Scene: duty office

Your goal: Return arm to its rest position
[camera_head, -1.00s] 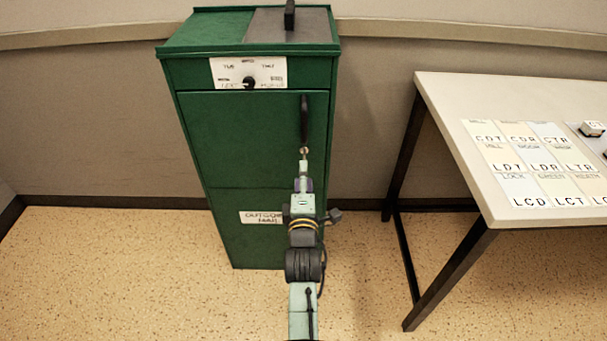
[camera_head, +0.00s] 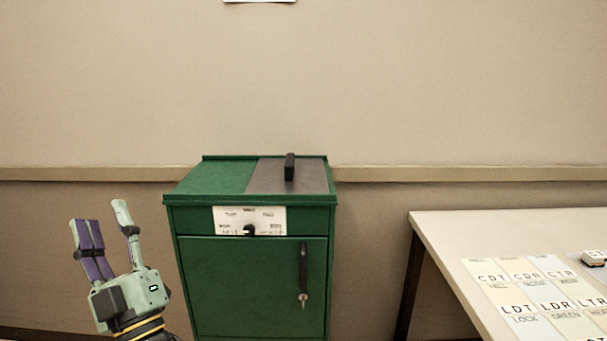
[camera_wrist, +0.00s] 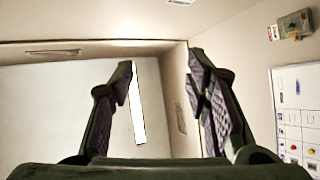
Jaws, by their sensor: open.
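My gripper (camera_head: 105,228) is raised at the lower left of the head view, left of the green cabinet and apart from it. Its fingers point up, stand apart and hold nothing. In the wrist view the two fingers (camera_wrist: 160,95) are spread with only wall and ceiling between them. The rest of my arm is mostly below the picture's edge.
The green cabinet (camera_head: 210,290) stands against the wall, its door closed, with a dial, a black door handle (camera_head: 303,265) and a key below it. A table (camera_head: 440,235) with lettered cards is at right. A whiteboard (camera_wrist: 290,85) shows in the wrist view.

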